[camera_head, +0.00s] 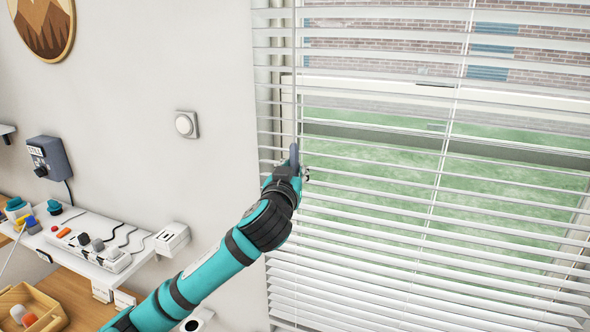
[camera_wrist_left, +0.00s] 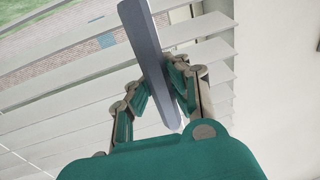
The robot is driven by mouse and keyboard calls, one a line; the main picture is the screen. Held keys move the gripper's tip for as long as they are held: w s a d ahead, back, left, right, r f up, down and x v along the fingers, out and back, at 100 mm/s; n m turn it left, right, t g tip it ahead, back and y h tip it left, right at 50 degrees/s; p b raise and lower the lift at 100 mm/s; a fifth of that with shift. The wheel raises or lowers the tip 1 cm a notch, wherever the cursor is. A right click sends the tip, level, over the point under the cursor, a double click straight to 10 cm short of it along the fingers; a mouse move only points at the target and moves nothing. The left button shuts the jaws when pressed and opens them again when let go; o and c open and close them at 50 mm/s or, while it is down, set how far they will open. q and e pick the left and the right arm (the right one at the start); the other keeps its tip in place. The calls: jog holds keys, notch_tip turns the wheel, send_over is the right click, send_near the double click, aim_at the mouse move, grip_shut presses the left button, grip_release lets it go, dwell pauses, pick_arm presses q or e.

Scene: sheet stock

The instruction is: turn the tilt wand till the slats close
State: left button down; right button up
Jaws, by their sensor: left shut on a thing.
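The white blind (camera_head: 400,190) hangs over the window, its slats apart, with brick and grass showing through the gaps. The tilt wand hangs near the blind's left edge, with a thin upper part and a grey handle (camera_head: 294,156) at its lower end. My left gripper (camera_head: 297,172) is at this handle, in front of the slats. In the left wrist view the grey handle (camera_wrist_left: 146,45) runs between the two fingers of the left gripper (camera_wrist_left: 161,95), which are shut on it. The slats (camera_wrist_left: 70,95) also show behind it there. My right gripper is not in view.
A round dial (camera_head: 186,124) is on the wall left of the blind. A blue-grey box (camera_head: 48,158) is mounted farther left. A white shelf (camera_head: 90,222) holds a power strip and small items. A wooden tray (camera_head: 42,301) is at the lower left.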

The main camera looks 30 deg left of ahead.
pick_arm(q)
jog(key=shift+f, duration=0.2)
dwell(0.5)
jog(key=c, duration=1.2)
grip_release()
jog(key=shift+s+r, duration=0.2)
jog(key=v, duration=1.1)
jog(key=shift+s+d+f, duration=0.1)
jog(key=shift+s+d, duration=0.1)
jog(key=shift+s, duration=0.15)
